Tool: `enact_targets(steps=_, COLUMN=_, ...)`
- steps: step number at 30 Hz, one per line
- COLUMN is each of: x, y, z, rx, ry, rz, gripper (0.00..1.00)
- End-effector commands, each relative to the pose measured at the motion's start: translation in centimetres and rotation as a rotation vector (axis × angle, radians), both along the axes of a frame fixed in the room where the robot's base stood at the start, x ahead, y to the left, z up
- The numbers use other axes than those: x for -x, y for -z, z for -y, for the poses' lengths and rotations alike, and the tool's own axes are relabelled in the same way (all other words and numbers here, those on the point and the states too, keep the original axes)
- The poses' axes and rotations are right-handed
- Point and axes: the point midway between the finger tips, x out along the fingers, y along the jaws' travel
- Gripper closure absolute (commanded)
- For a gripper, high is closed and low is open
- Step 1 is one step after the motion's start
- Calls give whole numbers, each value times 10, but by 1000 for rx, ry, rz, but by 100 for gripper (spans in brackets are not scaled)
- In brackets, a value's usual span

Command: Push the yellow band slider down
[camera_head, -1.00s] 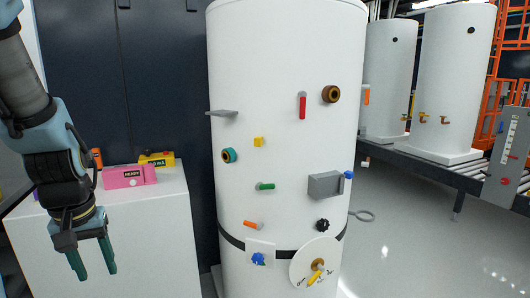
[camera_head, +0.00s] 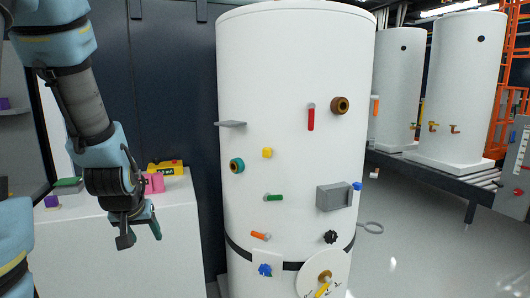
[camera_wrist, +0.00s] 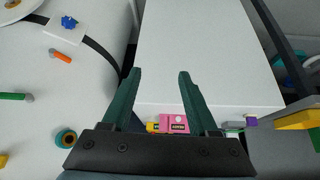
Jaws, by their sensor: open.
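A small yellow block (camera_head: 267,153) sits on the front of the tall white tank (camera_head: 300,60), left of its middle; no separate yellow band is clear. A yellow handle (camera_head: 322,290) shows on a round white dial plate low on the tank. My gripper (camera_head: 140,236) hangs left of the tank, in front of the white cabinet, fingers spread and empty, well apart from the yellow block.
A pink box (camera_wrist: 175,123) and a yellow box (camera_head: 165,167) stand on the cabinet (camera_head: 175,240).

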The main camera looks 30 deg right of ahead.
Motion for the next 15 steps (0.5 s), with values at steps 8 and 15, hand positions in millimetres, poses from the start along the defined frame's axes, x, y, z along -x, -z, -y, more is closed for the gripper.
enact_targets(steps=8, x=-61, y=-48, z=146, rx=190, ry=238, rz=471, gripper=40)
enact_targets(steps=15, x=-42, y=-102, z=255, rx=414, ry=443, rz=786, gripper=40)
